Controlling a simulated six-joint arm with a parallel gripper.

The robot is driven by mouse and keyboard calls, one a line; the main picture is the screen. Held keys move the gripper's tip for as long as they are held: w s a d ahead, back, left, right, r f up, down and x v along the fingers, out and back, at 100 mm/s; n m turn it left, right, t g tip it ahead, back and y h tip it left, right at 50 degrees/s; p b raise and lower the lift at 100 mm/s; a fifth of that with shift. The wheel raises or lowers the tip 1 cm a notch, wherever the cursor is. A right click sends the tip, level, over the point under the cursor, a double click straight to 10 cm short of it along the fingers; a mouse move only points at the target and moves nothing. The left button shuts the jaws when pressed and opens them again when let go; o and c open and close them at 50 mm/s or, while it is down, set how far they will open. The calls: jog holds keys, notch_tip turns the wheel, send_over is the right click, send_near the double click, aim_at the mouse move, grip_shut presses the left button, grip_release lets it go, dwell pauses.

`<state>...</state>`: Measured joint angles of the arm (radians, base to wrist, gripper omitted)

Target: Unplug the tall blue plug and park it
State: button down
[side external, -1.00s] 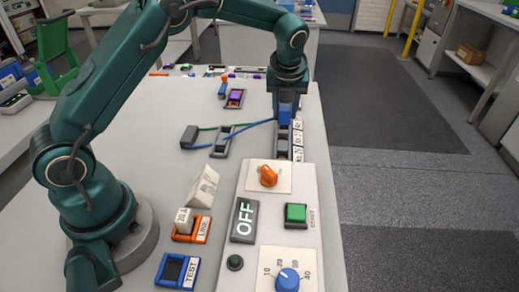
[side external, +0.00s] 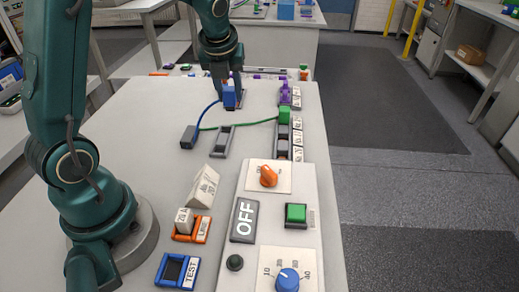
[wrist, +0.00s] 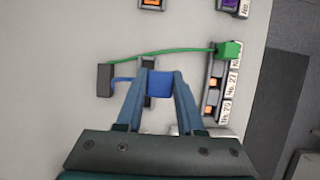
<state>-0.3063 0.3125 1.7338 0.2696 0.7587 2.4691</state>
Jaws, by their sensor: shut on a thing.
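My gripper (side external: 229,88) is shut on the blue plug (side external: 229,97), which hangs upright below it. In the wrist view the blue plug (wrist: 160,84) sits between both fingers. A blue cable runs from it to the dark box (side external: 189,137). The plug is in the air, clear of the socket strip (side external: 283,155). An empty dark holder (side external: 222,141) lies on the table right of the box. In the wrist view this holder (wrist: 148,64) shows partly behind the plug. The plug's exact height is hard to tell.
A green plug (side external: 284,116) sits in the strip, its cable crossing to the dark box. A purple plug (side external: 284,90) stands farther back. Another dark holder (side external: 239,104) is partly hidden behind the blue plug. The control panel (side external: 247,262) and a white wedge sign (side external: 201,188) stand nearer.

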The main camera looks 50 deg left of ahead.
jog(key=shift+s+d+f, duration=0.4)
jog(key=shift+s+f, duration=0.55)
jog(key=shift+f, duration=0.4)
jog(key=shift+s+d+f, duration=0.45)
jog(key=shift+s+f, duration=0.5)
jog(key=shift+f, duration=0.4)
jog(key=shift+s+d+f, duration=0.4)
jog(key=shift+s+f, duration=0.55)
jog(key=shift+f, duration=0.4)
jog(key=shift+f, duration=0.2)
jog(key=shift+c, duration=2.2)
grip_release()
